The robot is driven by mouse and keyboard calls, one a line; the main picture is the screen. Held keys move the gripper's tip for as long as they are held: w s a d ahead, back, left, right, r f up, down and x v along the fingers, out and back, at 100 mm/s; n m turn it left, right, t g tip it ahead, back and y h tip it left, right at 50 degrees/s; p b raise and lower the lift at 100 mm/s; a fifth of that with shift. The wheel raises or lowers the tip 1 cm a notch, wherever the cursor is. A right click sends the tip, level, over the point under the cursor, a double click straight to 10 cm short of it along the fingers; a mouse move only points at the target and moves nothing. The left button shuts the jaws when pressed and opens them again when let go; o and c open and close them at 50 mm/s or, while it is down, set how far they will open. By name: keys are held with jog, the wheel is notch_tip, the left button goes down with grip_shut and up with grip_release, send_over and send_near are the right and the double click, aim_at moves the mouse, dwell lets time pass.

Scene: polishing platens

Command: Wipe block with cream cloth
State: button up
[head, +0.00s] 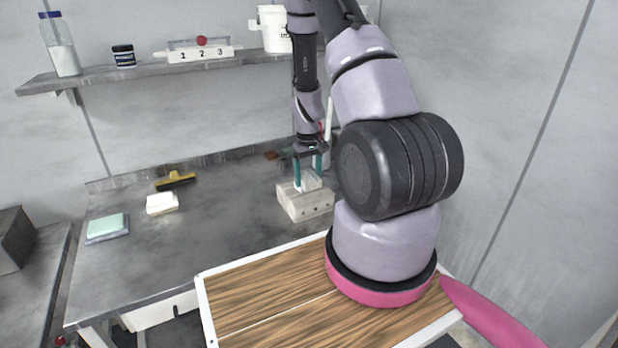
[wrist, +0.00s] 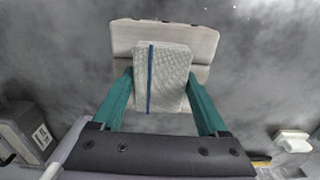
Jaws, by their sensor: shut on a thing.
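The block (head: 303,205) is a pale grey-beige box with small dark holes in its front face, standing on the grey bench. Its top also shows in the wrist view (wrist: 165,35). My gripper (head: 308,175) is above the block, its teal fingers pointing down. It is shut on a folded pale waffle cloth (head: 309,183) with a dark blue stripe. In the wrist view the cloth (wrist: 172,80) lies between both fingers, over the block's top; it appears to touch it. A separate cream-white folded cloth (head: 162,203) lies on the bench at left.
A mint-green pad (head: 106,227) on a tray lies at the bench's left front. A yellow-and-black brush (head: 175,181) lies behind the cream-white cloth. A shelf (head: 130,77) with containers runs along the back wall. The bench between the block and the cloths is clear.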

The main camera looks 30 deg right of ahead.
jog(key=shift+r, duration=3.95)
jog(key=shift+w+a, duration=0.1)
